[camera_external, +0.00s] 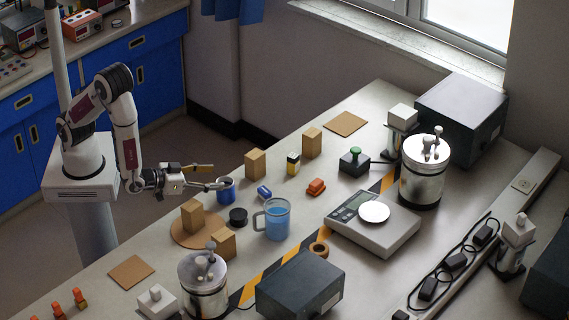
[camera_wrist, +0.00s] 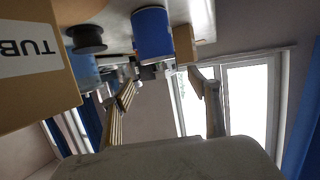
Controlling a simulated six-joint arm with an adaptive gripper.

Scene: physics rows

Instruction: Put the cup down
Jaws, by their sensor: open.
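A small dark blue cup (camera_external: 226,191) with a pale rim stands upright on the table near its left edge. In the wrist view, which is upside down, the blue cup (camera_wrist: 152,35) shows at the top, beyond the fingertips. My gripper (camera_external: 215,176) is open and empty right beside the cup, with its fingers pointing at it. In the wrist view my gripper's two fingers (camera_wrist: 162,80) are spread apart with nothing between them. Whether a fingertip touches the cup, I cannot tell. A larger light-blue mug (camera_external: 278,221) with a handle stands farther right.
A black spool (camera_external: 238,217) and wooden blocks (camera_external: 193,216) on a round board (camera_external: 187,237) stand close by. A labelled box (camera_wrist: 35,60) fills the wrist view's left side. A scale (camera_external: 356,235) and metal canister (camera_external: 423,177) stand farther right.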

